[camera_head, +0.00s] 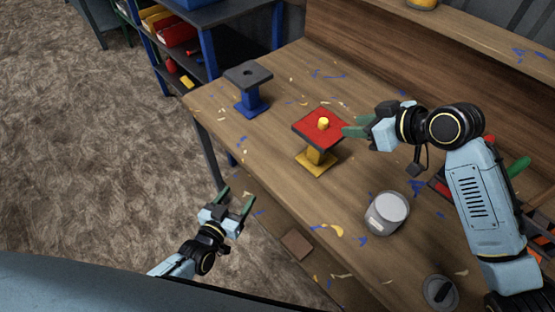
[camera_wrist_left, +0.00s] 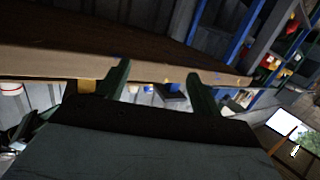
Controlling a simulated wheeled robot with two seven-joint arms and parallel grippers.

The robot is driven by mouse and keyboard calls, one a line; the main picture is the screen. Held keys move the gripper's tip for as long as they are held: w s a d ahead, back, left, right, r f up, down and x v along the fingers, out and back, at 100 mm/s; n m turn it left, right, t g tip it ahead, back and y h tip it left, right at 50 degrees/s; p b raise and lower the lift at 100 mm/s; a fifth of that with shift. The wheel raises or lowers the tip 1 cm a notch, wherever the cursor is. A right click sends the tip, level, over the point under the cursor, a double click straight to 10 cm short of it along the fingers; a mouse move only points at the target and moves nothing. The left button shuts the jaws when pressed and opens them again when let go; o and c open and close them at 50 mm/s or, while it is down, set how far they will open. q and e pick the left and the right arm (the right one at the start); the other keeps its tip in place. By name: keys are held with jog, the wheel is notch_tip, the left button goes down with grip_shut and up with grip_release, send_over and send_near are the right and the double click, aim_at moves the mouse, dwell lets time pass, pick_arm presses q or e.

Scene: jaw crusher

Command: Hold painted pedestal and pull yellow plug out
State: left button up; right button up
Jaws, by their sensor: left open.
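The painted pedestal (camera_head: 317,158) stands upright on the workbench, with a red square top, a yellow stem and a yellow base. The yellow plug (camera_head: 323,123) sits in the middle of its red top. My right gripper (camera_head: 347,130) has its green fingers at the right edge of the red top. Whether they touch or clamp it is unclear. My left gripper (camera_head: 237,195) is open and empty, in front of the bench's near edge and well apart from the pedestal. Its open fingers also show in the left wrist view (camera_wrist_left: 158,76), against the bench edge.
A blue pedestal with a dark top (camera_head: 248,77) stands at the bench's left end. A grey can (camera_head: 387,213) stands to the right of the painted pedestal. Paint chips litter the bench (camera_head: 285,200). A shelf with coloured bins (camera_head: 176,30) is behind. Floor at left is clear.

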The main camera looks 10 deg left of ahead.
aim_at(323, 126)
pick_arm(q)
jog(key=w+d+r+m+g+h, duration=0.1)
jog(key=d+r+m+g+h, duration=0.15)
jog(key=d+r, duration=0.5)
jog(key=w+d+r+m+g+h, duration=0.2)
jog(key=d+r+m+h, duration=0.15)
jog(key=r, duration=0.65)
jog(key=shift+t+y, duration=0.25)
jog(key=shift+y, duration=0.15)
jog(key=x, duration=1.3)
jog(key=shift+d+f, duration=0.15)
jog(key=shift+d, duration=0.1)
